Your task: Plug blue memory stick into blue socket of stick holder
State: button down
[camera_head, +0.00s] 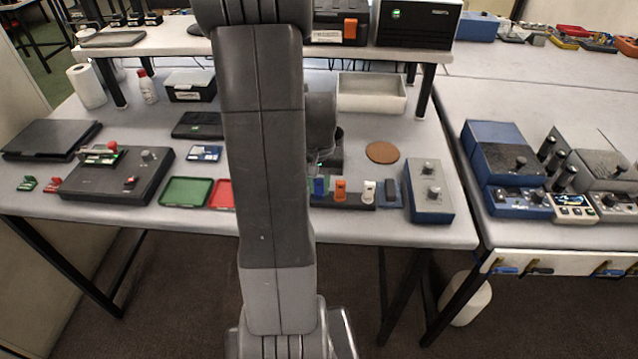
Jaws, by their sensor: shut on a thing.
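The stick holder (360,204) is a dark strip near the front edge of the table, partly hidden behind my arm. An orange stick (340,189) and a white stick (368,191) stand upright on it. The blue memory stick (320,187) shows just right of my arm, at the left visible part of the holder. My gripper (324,163) is mostly hidden behind my arm, above the blue stick, and is shut on it. I cannot tell whether the stick is seated in the blue socket, which is hidden.
A grey-blue box with knobs (429,190) stands right of the holder. A red tray (221,194) and a green tray (186,191) lie to the left. A brown disc (382,152) lies behind the holder. A raised shelf (380,54) spans the back.

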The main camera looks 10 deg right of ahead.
jog(key=shift+f, duration=0.3)
jog(key=c, duration=1.1)
grip_release()
jog(key=shift+c, duration=0.2)
notch_tip(320, 180, up, 14)
jog(key=shift+b, duration=0.45)
jog(key=shift+f, duration=0.1)
notch_tip(320, 180, down, 14)
jog(key=shift+r+p, duration=0.15)
jog(key=shift+p, duration=0.15)
jog(key=shift+r, duration=0.15)
